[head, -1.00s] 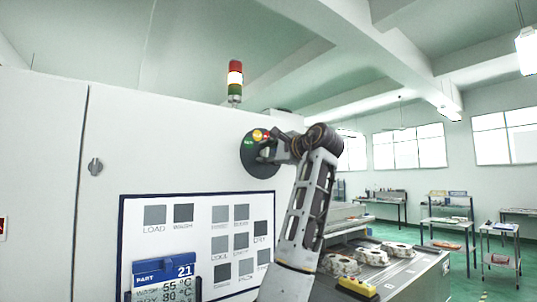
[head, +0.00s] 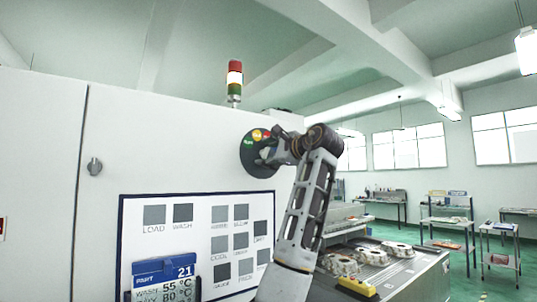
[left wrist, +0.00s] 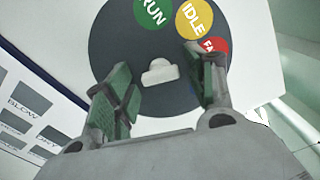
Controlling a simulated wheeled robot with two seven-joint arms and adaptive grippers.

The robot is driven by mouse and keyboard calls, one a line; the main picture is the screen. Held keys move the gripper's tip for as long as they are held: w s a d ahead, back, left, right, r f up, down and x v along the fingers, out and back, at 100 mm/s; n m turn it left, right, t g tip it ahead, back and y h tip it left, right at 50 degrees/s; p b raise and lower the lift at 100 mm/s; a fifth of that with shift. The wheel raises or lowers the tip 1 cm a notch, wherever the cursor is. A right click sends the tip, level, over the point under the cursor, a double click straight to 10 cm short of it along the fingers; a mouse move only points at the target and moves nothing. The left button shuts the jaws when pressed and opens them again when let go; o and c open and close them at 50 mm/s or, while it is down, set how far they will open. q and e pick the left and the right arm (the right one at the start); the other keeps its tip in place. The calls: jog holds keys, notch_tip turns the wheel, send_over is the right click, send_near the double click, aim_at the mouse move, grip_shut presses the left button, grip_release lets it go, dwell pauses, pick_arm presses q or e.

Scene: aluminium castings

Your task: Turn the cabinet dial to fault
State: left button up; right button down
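The cabinet dial (head: 248,164) is a dark round plate on the white cabinet's front. In the left wrist view its plate (left wrist: 110,45) carries a green RUN label (left wrist: 153,11), a yellow IDLE label (left wrist: 193,20) and a partly hidden red label starting "FA" (left wrist: 212,46). A small pale knob (left wrist: 160,73) sits on the plate. My left gripper (left wrist: 158,76) is open, with one green-padded finger on each side of the knob and visible gaps between. In the head view the left gripper (head: 268,154) is in front of the dial's right part. My right gripper is not in view.
The white cabinet (head: 140,135) carries a panel with grey squares (head: 200,205), a blue card holder (head: 165,270) and a small latch (head: 95,167). A signal tower (head: 235,80) stands on top. Castings (head: 340,265) lie on a bench at right.

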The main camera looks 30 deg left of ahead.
pick_arm(q)
jog(key=shift+r, duration=0.1)
jog(key=v, duration=1.2)
dwell(0.4)
jog(key=shift+w+n, duration=0.1)
jog(key=shift+n, duration=0.2)
